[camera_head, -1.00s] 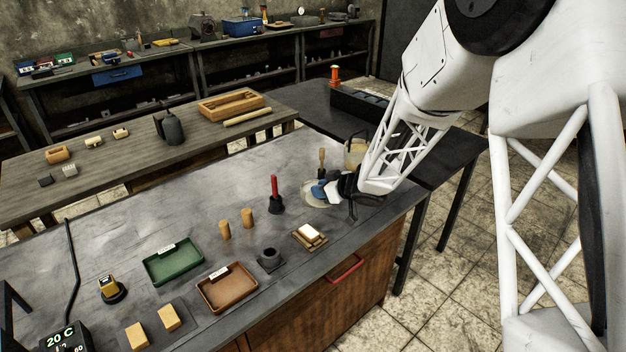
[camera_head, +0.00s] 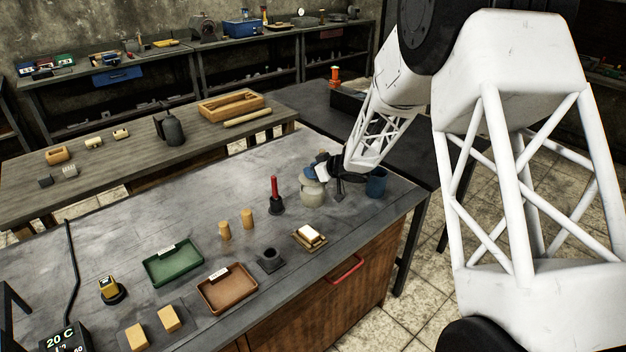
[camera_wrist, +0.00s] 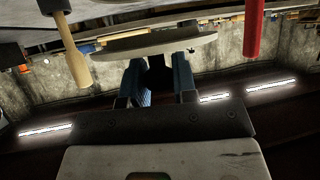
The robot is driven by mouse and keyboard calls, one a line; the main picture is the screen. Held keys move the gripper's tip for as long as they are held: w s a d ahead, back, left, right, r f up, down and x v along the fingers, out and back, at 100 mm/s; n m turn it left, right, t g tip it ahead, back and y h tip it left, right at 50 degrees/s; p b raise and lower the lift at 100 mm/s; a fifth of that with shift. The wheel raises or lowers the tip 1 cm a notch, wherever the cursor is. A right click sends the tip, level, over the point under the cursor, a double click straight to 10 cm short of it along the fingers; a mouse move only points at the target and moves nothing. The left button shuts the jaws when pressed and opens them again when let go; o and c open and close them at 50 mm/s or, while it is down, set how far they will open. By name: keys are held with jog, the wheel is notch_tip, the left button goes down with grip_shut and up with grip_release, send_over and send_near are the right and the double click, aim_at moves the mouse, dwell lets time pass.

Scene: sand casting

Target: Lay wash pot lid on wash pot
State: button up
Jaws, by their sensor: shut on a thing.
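The wash pot (camera_head: 312,195) is a pale grey-beige jar standing upright near the back right of the metal-topped bench. My gripper (camera_head: 318,173), with blue fingertips, is at the pot's top. In the wrist view, the wash pot lid (camera_wrist: 165,48) is a flat grey disc at the fingertips. My gripper (camera_wrist: 160,78) is shut on it, seemingly by a dark part between the blue fingers. In the head view the gripper hides much of the lid. I cannot tell whether the lid touches the pot's rim.
A red-handled tool (camera_head: 275,193) stands left of the pot, and a blue cup (camera_head: 376,182) to its right. A wooden handle (camera_wrist: 68,45) hangs in the wrist view's left side. Trays, wooden cylinders and blocks lie toward the front left. The bench behind the red-handled tool is clear.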

jog(key=shift+f, duration=0.15)
jog(key=shift+f, duration=1.65)
jog(key=shift+f, duration=0.1)
jog(key=o, duration=0.9)
jog(key=shift+s+d+r, duration=0.2)
jog(key=shift+d+r, duration=0.15)
jog(key=v, duration=1.1)
